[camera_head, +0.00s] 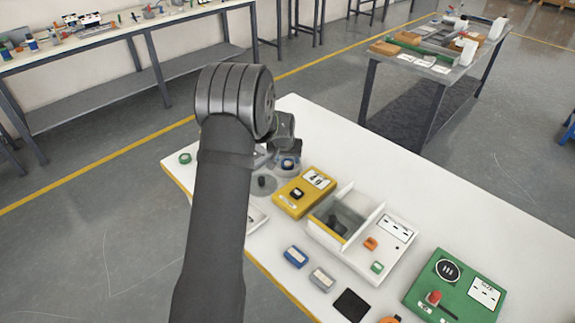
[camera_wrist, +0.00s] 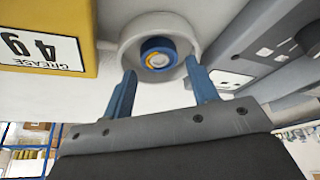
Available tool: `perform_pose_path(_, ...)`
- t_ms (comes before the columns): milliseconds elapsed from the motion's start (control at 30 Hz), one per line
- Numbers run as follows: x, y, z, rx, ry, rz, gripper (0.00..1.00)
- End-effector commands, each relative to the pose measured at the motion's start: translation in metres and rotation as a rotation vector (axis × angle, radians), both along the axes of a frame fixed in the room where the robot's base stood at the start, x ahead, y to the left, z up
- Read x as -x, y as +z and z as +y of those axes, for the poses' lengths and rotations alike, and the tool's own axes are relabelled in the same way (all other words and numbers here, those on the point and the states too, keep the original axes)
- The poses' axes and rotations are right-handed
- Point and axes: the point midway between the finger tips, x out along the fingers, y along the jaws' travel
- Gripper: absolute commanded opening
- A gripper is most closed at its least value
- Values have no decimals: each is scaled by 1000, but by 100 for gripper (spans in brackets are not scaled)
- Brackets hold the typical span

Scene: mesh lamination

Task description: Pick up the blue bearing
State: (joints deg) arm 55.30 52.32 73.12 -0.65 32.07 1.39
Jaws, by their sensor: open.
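The blue bearing (camera_wrist: 148,46) shows in the wrist view as a blue ring with a lighter centre, inside a round pale grey holder (camera_wrist: 192,28). My gripper (camera_wrist: 163,88) is open, with one blue finger to each side of the holder's near rim. Nothing is between the fingertips. The bearing lies just beyond them, and I cannot tell whether the fingers touch the holder. In the head view my arm hides most of the gripper.
A yellow box (camera_head: 291,208) with a grease label stands close to the bearing. A divided white tray (camera_head: 349,262), blue block (camera_head: 295,256), grey block (camera_head: 322,279) and green panel (camera_head: 424,284) lie further right. A green ring (camera_head: 185,158) is at the left edge.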

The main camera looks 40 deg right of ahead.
Motion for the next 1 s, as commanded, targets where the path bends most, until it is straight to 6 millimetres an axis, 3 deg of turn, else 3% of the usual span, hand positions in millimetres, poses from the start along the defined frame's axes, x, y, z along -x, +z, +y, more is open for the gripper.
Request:
perform_pose_path(200, -4, -23, -7, -1, 0, 1, 54)
perform_pose_path(467, -5, -25, -8, 0, 0, 0, 54)
perform_pose_path(667, -5, -24, -8, 0, 0, 0, 19)
perform_pose_path(1000, -5, -21, -8, 1, 0, -1, 18)
